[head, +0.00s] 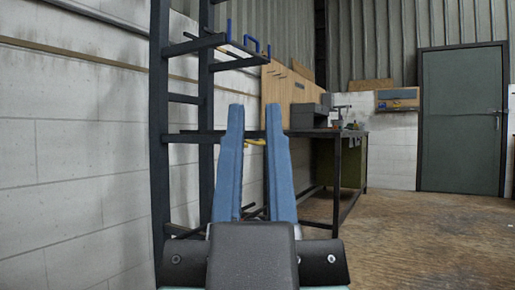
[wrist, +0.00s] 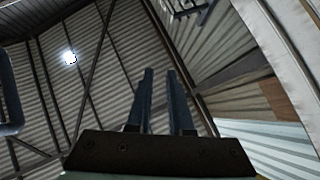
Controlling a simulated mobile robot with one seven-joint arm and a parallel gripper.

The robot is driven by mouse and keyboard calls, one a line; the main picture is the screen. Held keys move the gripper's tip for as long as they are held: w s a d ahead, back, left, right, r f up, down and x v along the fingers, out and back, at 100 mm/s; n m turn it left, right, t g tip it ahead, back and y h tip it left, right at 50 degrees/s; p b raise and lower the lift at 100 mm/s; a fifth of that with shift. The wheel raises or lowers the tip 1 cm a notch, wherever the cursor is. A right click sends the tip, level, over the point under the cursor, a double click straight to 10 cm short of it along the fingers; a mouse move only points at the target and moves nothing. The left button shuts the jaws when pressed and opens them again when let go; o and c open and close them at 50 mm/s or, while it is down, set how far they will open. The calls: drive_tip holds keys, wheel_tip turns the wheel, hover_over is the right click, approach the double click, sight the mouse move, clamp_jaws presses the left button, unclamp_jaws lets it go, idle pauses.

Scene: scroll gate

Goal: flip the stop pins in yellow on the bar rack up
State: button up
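The bar rack (head: 159,120) is a tall dark metal frame at the left of the head view, with arms reaching right at several heights. A yellow stop pin (head: 254,142) shows on the middle arm, between my fingers; it looks low and roughly level. The fingers may hide part of it and any other yellow pin. Blue pins (head: 229,31) stand up on the upper arm. My gripper (head: 254,107) has two blue fingers pointing up, apart and empty, in front of the rack. The wrist view also shows my gripper (wrist: 159,71) with a gap between the fingers.
A workbench (head: 338,135) with grey equipment stands behind, right of the rack. A block wall (head: 80,150) runs along the left. A green door (head: 460,120) is at the far right. The floor (head: 430,235) at right is clear.

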wheel_tip(320, 180, up, 30)
drive_tip(key=p, duration=2.9)
drive_tip(key=shift+r, duration=0.25)
clamp_jaws()
drive_tip(key=shift+f, duration=0.15)
drive_tip(key=shift+w, duration=0.1)
